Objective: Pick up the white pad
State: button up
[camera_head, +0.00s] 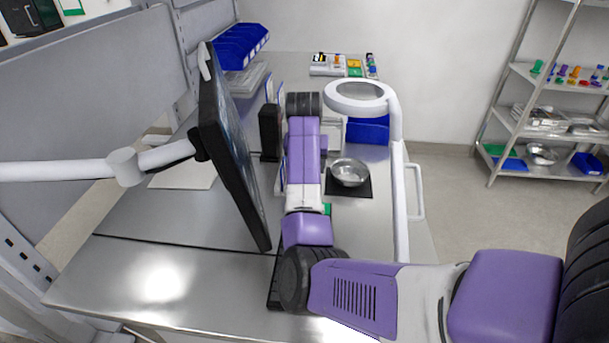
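A flat, pale, off-white sheet (182,177) lies on the steel table (130,210) at the left, behind the monitor; it may be the white pad, but I cannot be sure. The monitor partly hides its right side. My purple and white arm reaches from the lower right over the table toward its back middle. My gripper does not show; it is hidden past the dark far joint of my arm, so I cannot see its fingers or anything in them.
A monitor (232,150) on a white arm (70,169) stands left of my arm. A ring magnifier (397,130) stands right of it. A metal bowl (350,172) sits on a black mat (361,190). Blue bins (240,45) are at the back. The front left tabletop is clear.

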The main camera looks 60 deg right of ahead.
jog(key=shift+p+x, duration=0.8)
jog(key=shift+x, duration=2.8)
jog(key=shift+s+d+r, duration=0.1)
jog(key=shift+s, duration=0.05)
jog(key=c, duration=1.4)
jog(key=shift+r, duration=0.1)
notch_tip(320, 180, up, 7)
jog(key=shift+f+b, duration=0.1)
jog(key=shift+b, duration=0.8)
jog(key=s+a, duration=0.2)
jog(key=a, duration=0.3)
jog(key=s+a+b, duration=0.1)
jog(key=s+a, duration=0.1)
jog(key=a, duration=0.4)
jog(key=s+a+b, duration=0.1)
jog(key=s+a, duration=0.2)
jog(key=a, duration=0.2)
jog(key=shift+a, duration=0.3)
